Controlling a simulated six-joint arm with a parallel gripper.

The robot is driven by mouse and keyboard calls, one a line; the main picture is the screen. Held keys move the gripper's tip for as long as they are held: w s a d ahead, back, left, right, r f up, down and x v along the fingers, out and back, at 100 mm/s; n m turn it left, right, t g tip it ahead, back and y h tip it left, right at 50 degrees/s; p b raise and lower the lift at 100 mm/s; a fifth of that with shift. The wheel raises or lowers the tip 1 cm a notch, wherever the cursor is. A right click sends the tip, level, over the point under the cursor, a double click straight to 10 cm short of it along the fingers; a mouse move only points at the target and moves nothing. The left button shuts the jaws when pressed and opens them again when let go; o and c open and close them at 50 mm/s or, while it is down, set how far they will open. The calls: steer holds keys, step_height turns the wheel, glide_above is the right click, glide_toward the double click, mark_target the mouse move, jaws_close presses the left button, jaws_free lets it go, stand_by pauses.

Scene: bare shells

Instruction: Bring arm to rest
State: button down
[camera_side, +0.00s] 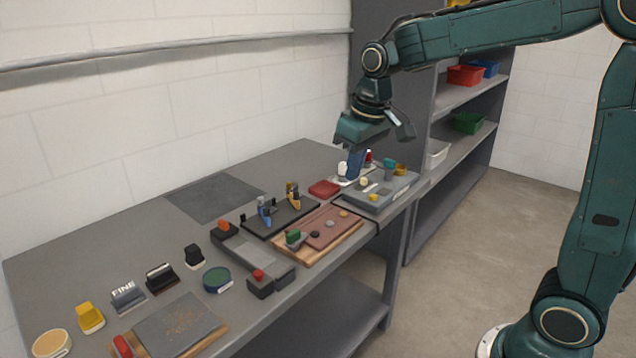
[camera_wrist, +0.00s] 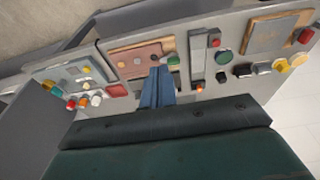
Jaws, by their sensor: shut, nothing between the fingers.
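My gripper (camera_side: 355,163) hangs from my green arm over the far right end of the grey workbench (camera_side: 320,154). Its blue fingers point down, together and empty, just behind a grey tray with small parts (camera_side: 400,186). From the side view I cannot tell how far the fingertips are above the bench. In the wrist view my gripper (camera_wrist: 159,72) shows its blue fingers shut, with the bench items beyond them. A red block (camera_side: 324,188) lies left of the gripper.
The bench holds a wooden board with a brown pad (camera_side: 325,228), a black rack (camera_side: 282,219), a red-button box (camera_side: 260,284) and several small items at the near end. A dark mat (camera_side: 214,197) is bare. Shelves with bins (camera_side: 467,122) stand behind right.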

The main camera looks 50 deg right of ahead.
steer(key=s+a+t, duration=0.3)
steer(key=s, duration=1.7)
steer(key=shift+s+r, duration=0.3)
steer(key=shift+s, duration=0.1)
